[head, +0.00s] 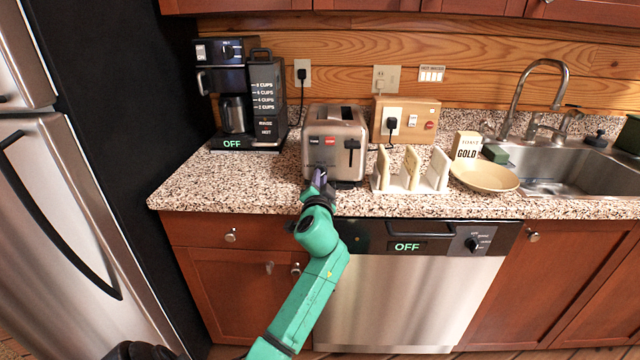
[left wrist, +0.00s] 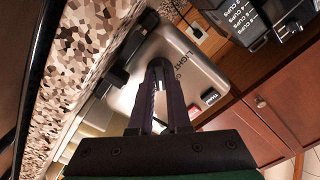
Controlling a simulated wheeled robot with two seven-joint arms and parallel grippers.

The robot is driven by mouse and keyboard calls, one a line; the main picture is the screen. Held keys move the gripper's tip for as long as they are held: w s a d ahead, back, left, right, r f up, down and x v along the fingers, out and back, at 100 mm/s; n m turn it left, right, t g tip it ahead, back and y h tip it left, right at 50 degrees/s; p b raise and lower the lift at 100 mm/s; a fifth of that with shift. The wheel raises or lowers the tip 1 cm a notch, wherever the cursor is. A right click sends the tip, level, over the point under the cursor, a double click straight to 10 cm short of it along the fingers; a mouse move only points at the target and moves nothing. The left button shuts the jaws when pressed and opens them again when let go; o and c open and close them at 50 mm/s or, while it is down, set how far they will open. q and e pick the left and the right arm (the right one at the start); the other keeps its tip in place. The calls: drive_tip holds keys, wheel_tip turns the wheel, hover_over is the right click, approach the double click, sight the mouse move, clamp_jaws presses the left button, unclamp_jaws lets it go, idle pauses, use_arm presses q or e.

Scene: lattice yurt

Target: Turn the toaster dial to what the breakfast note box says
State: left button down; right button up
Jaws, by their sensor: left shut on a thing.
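The silver toaster (head: 335,125) stands on the speckled counter, with two slots on top, a black lever at its front right and a dark and a red label. In the left wrist view its front (left wrist: 190,65) carries the word LIGHT beside my fingertips. My left gripper (head: 320,177) reaches the lower front of the toaster and is shut on the toaster dial, which its fingers (left wrist: 158,70) mostly hide. I cannot read the dial's setting. The note box (head: 467,146) stands on the counter to the right and shows the word GOLD; its smaller top line is hard to read. My right gripper is not in view.
A coffee maker (head: 240,100) stands left of the toaster. A cream rack (head: 412,172) with slices and a shallow plate (head: 485,176) stand to its right, before the sink (head: 580,170). A wooden switch box (head: 405,118) is behind. The dishwasher (head: 410,280) is below.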

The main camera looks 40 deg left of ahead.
use_arm(q)
drive_tip(key=n+b, duration=0.2)
drive_tip(key=n, duration=0.1)
drive_tip(key=n+b, duration=0.1)
drive_tip(key=shift+f, duration=0.25)
drive_tip(key=n+b, duration=0.2)
drive_tip(key=n, duration=0.2)
drive_tip(key=shift+r+n, duration=0.15)
drive_tip(key=shift+n, duration=0.15)
drive_tip(key=c, duration=0.9)
unclamp_jaws()
